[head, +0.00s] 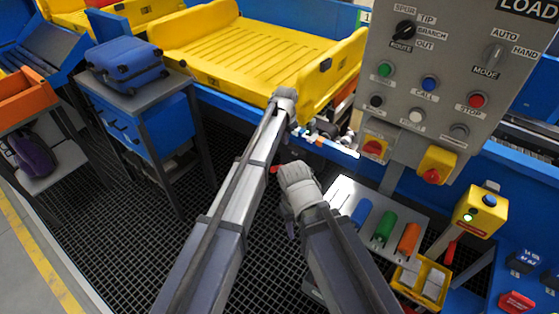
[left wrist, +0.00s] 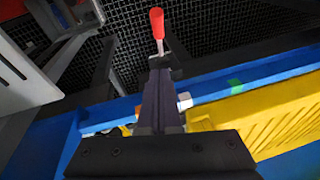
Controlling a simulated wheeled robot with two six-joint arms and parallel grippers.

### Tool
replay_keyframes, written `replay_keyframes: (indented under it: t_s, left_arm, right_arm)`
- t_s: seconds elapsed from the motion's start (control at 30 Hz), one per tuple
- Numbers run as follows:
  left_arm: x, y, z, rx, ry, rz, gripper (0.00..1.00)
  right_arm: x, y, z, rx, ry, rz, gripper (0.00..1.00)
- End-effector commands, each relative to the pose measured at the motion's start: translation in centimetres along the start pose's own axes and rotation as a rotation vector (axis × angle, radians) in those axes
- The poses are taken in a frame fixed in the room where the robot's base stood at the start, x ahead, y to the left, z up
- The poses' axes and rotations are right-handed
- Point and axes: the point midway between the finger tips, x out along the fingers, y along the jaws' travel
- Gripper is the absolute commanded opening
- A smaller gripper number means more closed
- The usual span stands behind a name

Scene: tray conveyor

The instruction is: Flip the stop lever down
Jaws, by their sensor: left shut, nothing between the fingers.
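The stop lever has a red handle (left wrist: 157,24) on a thin metal shaft, seen at the top middle of the left wrist view. In the head view a small red piece, apparently its handle (head: 273,169), shows between my two arms; its base is hidden. My left gripper (left wrist: 160,68) is shut and empty, its dark fingers pointing toward the lever. They overlap the shaft's lower end in the picture; I cannot tell whether they touch. In the head view my left gripper (head: 293,122) is by the conveyor edge. My right arm's wrist shows below, but its fingers are hidden.
A yellow tray (head: 250,55) sits on the blue conveyor behind my left wrist. The grey control panel (head: 440,75) stands to the right. A plate with coloured cylinders (head: 384,228) is beside my right arm. A blue suitcase (head: 127,65) lies on a stand at left.

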Motion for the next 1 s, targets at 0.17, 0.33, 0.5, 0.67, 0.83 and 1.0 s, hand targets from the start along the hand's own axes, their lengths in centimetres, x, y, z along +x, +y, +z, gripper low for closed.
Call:
replay_keyframes:
  t_s: [0.17,0.33,0.5,0.67,0.83,1.0]
  left_arm:
    - [0.3,0.0,0.0,-0.001,0.0,0.0,0.0]
    - [1.4,0.1,0.0,-0.001,-0.001,0.0,0.0]
    - [3.3,0.1,0.1,-0.001,-0.001,0.0,0.0]
    - [5.6,0.1,0.1,-0.001,-0.001,0.0,0.0]
    - [8.1,0.1,0.1,-0.001,-0.001,0.0,0.0]
    - [10.5,0.1,0.1,-0.001,-0.001,0.0,0.0]
  right_arm:
    - [0.3,0.0,0.0,0.0,0.0,0.0,0.5]
    - [1.4,-0.1,-0.1,0.0,0.0,0.0,0.5]
    - [3.2,-0.3,-0.2,0.0,0.0,0.0,0.5]
    - [5.5,-0.5,-0.3,0.0,0.0,0.0,0.5]
    - [7.8,-0.8,-0.5,0.0,0.0,0.0,0.5]
    - [10.2,-1.0,-0.6,-0.001,0.0,0.0,0.5]
